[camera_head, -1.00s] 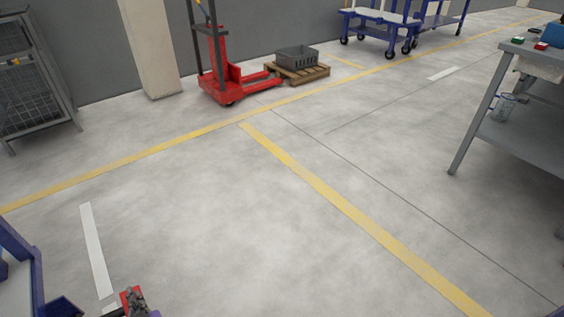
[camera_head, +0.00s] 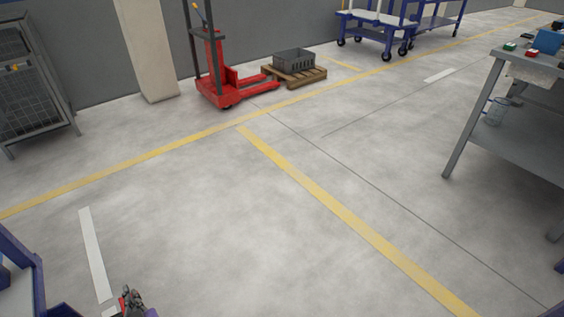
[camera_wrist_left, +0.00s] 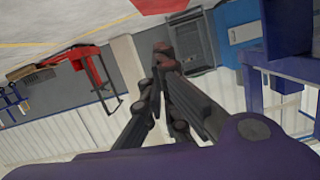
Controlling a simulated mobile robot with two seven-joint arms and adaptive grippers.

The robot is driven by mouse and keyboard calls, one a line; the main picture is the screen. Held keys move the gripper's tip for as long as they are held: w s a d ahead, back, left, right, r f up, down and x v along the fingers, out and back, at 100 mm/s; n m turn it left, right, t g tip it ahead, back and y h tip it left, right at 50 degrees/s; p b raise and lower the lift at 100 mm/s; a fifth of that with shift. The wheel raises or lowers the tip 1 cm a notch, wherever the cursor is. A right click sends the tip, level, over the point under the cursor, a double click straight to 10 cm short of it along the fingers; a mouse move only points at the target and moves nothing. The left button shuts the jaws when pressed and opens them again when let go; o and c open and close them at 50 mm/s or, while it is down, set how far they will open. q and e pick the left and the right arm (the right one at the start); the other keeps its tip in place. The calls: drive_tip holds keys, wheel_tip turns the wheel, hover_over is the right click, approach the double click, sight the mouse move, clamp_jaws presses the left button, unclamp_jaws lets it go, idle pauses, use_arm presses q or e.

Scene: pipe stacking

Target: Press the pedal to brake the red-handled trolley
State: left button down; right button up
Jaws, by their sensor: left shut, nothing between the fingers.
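My left gripper (camera_head: 130,303) shows at the bottom edge of the head view, low at the left, over bare floor. In the left wrist view its dark fingers (camera_wrist_left: 164,56) are shut with nothing between them. A blue-framed trolley (camera_head: 38,285) is partly in the head view at the bottom left corner, left of the gripper. No red handle on it is visible there. In the left wrist view a blue frame (camera_wrist_left: 292,68) stands right of the fingers, and a red part (camera_wrist_left: 158,5) shows at the top edge. I cannot make out a pedal. My right gripper is not in view.
A red stacker (camera_head: 213,80) and a pallet (camera_head: 297,76) with a grey crate (camera_head: 294,58) stand by the wall. Blue trolleys (camera_head: 378,35) are at the back. A grey workbench (camera_head: 520,140) is at right, a mesh cage (camera_head: 35,90) at left. The middle floor is clear.

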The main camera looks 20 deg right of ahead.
use_arm(q)
drive_tip(key=p+v, duration=0.2)
drive_tip(key=v, duration=0.8)
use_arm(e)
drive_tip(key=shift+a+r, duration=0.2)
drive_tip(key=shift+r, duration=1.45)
use_arm(q)
drive_tip(key=shift+d, duration=0.15)
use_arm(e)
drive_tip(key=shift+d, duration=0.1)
